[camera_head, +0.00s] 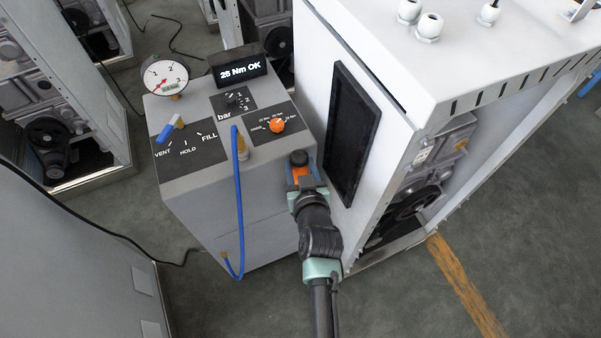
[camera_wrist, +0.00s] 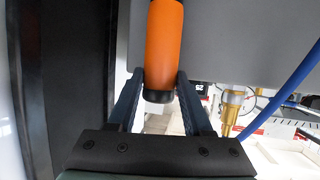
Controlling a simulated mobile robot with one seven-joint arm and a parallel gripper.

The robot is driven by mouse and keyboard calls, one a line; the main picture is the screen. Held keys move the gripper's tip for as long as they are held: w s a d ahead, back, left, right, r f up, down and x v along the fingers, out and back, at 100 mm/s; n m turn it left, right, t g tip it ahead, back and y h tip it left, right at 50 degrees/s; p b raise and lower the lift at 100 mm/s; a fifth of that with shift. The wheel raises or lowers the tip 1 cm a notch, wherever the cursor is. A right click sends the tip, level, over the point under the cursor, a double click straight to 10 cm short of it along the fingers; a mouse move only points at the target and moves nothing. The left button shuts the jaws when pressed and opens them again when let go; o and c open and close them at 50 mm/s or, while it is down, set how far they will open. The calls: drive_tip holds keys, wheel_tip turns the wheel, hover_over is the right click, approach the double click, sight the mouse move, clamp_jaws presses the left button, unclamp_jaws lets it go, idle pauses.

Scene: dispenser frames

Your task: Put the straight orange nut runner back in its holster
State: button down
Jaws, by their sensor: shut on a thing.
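The straight orange nut runner (camera_wrist: 165,40) stands between the two fingers of my gripper (camera_wrist: 160,78) in the wrist view, with its dark end (camera_wrist: 158,96) toward the palm. My gripper is shut on it. In the head view a little of the orange body (camera_head: 301,174) shows at my gripper (camera_head: 303,180), beside the right front edge of the grey control cabinet (camera_head: 215,205). A black round part shows just beyond the orange. I cannot make out the holster in either view, and the runner's far end is hidden.
The cabinet top carries a pressure gauge (camera_head: 165,76), a display reading "25 Nm OK" (camera_head: 240,71), a blue-handled valve (camera_head: 170,129) and an orange knob (camera_head: 277,125). A blue hose (camera_head: 239,210) hangs down its front. A white machine housing (camera_head: 325,60) stands close on the right.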

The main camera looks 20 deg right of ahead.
drive_tip(key=shift+w+f+b, duration=0.1)
drive_tip(key=shift+f+b, duration=0.2)
drive_tip(key=shift+f, duration=0.9)
drive_tip(key=c, duration=0.8)
unclamp_jaws()
drive_tip(key=shift+f, duration=0.25)
drive_tip(key=o, duration=0.5)
drive_tip(key=shift+r, duration=0.15)
drive_tip(key=v, duration=1.2)
